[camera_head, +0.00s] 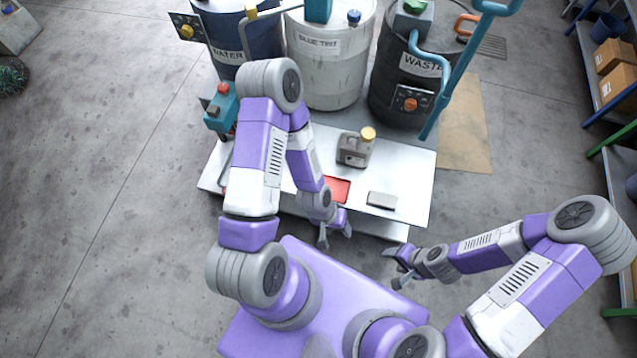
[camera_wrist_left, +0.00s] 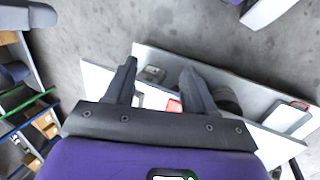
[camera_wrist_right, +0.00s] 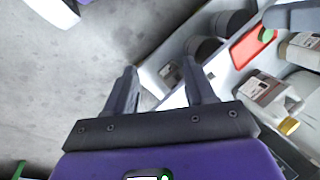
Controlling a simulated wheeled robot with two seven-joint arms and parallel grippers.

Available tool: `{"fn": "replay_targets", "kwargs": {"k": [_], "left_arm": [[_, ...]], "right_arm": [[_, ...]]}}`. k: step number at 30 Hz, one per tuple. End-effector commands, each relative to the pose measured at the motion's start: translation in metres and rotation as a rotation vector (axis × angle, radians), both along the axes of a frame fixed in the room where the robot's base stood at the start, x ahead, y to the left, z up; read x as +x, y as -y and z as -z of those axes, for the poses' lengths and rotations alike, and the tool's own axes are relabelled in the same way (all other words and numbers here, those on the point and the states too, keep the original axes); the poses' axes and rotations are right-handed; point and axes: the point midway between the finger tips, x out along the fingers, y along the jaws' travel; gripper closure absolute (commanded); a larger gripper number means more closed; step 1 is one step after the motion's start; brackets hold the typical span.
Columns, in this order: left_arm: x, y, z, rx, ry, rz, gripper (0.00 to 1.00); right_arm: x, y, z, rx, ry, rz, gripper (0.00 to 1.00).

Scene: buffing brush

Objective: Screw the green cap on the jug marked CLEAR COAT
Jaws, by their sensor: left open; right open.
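A grey jug with a yellow cap (camera_head: 355,150) stands on the white bench; its label is too small to read in the head view. The right wrist view shows a labelled jug with a yellow cap (camera_wrist_right: 265,92) and part of another labelled jug (camera_wrist_right: 303,48) at the right edge. A small green thing (camera_wrist_right: 268,34), perhaps the green cap, lies in the red tray (camera_wrist_right: 249,51). My left gripper (camera_head: 335,239) is open and empty by the bench's front edge. My right gripper (camera_head: 393,267) is open and empty, right of it and off the bench.
The white bench (camera_head: 410,165) carries the red tray and a flat grey block (camera_head: 381,200) at its front right. Drums marked WATER (camera_head: 240,45), BLUE TINT (camera_head: 330,65) and WASTE (camera_head: 395,85) stand behind. My left arm hides the bench's left part. Shelves (camera_head: 605,90) stand at right.

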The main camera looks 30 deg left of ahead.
Motion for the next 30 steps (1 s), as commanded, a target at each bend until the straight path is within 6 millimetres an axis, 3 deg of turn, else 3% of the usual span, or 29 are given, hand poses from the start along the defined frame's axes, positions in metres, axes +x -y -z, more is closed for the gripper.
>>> {"fn": "replay_targets", "kwargs": {"k": [1, 5, 9, 15, 21, 25, 30], "left_arm": [[0.003, 0.000, 0.001, -0.004, -0.002, -0.007, 0.43], [0.024, -0.002, 0.008, -0.032, -0.023, -0.051, 0.43], [0.060, -0.019, 0.022, -0.031, -0.077, -0.128, 0.43], [0.112, -0.082, 0.045, 0.116, -0.143, -0.263, 0.43], [0.148, -0.143, 0.055, 0.286, -0.135, -0.394, 0.43], [0.158, -0.161, 0.056, 0.338, -0.122, -0.436, 0.43], [0.159, -0.164, 0.056, 0.348, -0.121, -0.445, 0.43]], "right_arm": [[0.000, 0.000, -0.001, 0.000, 0.000, 0.000, 0.38], [0.000, 0.000, -0.003, 0.000, 0.000, 0.000, 0.18], [0.000, 0.000, -0.007, 0.000, 0.000, 0.001, 0.00], [0.000, 0.000, -0.013, 0.000, 0.000, 0.001, 0.00], [0.000, 0.000, -0.016, 0.000, 0.000, 0.001, 0.00], [0.000, 0.000, -0.017, 0.000, 0.000, 0.001, 0.00], [0.000, 0.000, -0.017, 0.000, 0.000, 0.001, 0.00]]}}
